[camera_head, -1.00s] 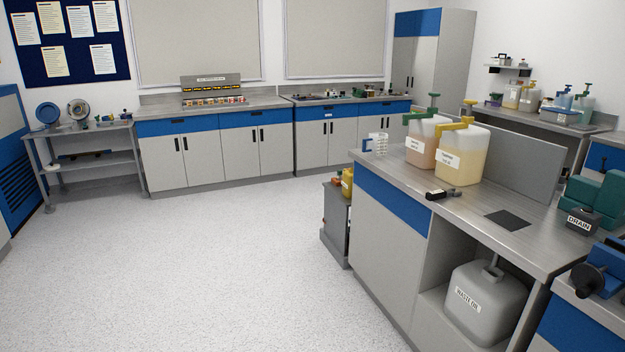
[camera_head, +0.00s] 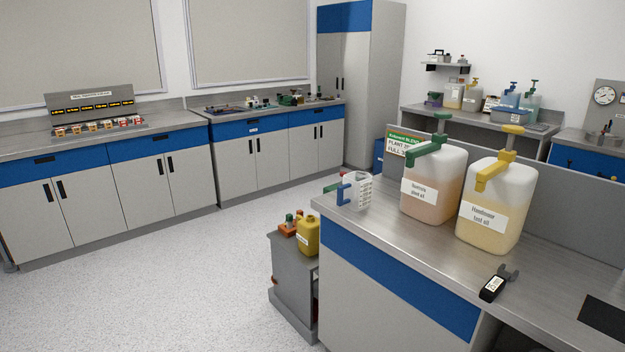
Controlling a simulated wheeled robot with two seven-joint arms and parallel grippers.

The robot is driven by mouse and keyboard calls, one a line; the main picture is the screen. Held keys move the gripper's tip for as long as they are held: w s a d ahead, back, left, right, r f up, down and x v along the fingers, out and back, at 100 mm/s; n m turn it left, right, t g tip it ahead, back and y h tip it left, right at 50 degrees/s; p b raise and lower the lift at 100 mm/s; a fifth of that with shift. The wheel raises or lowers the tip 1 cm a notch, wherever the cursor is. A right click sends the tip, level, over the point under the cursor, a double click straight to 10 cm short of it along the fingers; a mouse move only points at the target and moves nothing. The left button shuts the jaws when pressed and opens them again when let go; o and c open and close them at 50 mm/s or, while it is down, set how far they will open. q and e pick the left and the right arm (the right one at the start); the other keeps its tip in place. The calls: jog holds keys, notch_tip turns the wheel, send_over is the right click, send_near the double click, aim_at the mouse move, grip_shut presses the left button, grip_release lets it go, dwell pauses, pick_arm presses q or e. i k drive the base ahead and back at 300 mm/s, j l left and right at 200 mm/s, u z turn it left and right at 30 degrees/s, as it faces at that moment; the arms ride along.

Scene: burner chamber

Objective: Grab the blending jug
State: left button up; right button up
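The blending jug looks to be the small clear jug (camera_head: 357,190) with a blue handle and white markings. It stands upright near the far left corner of the steel counter (camera_head: 400,245), with its handle toward the left. Two large pump containers stand to its right on the same counter: one with a green pump and pinkish oil (camera_head: 432,188), one with a yellow pump and yellowish oil (camera_head: 490,212). Neither of my grippers shows in the head view.
A black handheld device (camera_head: 493,287) lies at the counter's front. A dark pad (camera_head: 605,317) is at the right. A grey low cabinet (camera_head: 293,285) with a yellow can (camera_head: 308,236) stands beyond the counter's left end. The floor (camera_head: 190,290) at left is clear.

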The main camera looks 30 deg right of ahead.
aim_at(354, 193)
jog(key=i+j+z, duration=0.1)
jog(key=i+z, duration=0.25)
jog(key=i, duration=0.2)
jog(key=i+j+z, duration=0.3)
jog(key=i, duration=0.2)
jog(key=i+j+z, duration=0.35)
jog(key=i, duration=0.15)
